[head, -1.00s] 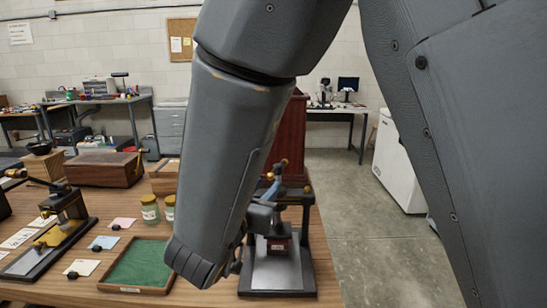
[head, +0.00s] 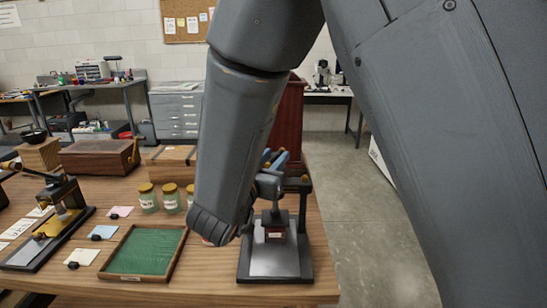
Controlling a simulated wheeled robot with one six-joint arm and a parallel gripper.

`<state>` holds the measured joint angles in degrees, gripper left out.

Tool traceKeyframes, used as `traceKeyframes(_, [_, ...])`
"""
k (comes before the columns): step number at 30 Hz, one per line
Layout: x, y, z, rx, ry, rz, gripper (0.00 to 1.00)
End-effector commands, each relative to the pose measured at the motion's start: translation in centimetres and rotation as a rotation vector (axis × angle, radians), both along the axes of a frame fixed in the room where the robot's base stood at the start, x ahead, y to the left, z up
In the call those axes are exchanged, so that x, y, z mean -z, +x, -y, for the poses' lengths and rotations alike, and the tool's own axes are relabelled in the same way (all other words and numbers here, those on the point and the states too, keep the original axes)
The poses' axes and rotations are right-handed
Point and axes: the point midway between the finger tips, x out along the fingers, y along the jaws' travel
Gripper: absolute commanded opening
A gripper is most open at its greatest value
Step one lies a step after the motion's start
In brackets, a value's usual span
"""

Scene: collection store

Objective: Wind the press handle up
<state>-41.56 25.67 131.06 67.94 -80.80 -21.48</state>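The press (head: 309,225) stands on the wooden table at the right, with a dark base, a bright metal bed (head: 270,263) and upright posts. Its dark platen is over a small dark red block (head: 275,235) with a pale label. My gripper (head: 277,160) is at the top of the press, by the handle. My forearm and wrist cover most of the handle and the left side of the press. Bluish finger parts and a small brass-coloured knob show there. I cannot tell whether the fingers are closed on the handle.
A green-lined tray (head: 145,251), small jars (head: 147,198) and paper cards (head: 102,232) lie left of the press. Another brass and black press (head: 62,210) stands at the far left. A dark red cabinet (head: 289,120) rises behind the press.

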Motion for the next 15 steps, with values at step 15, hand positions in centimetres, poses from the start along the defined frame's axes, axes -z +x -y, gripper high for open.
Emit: traceKeyframes(15, [0.01,0.0,0.01,-0.003,0.0,0.0,0.0])
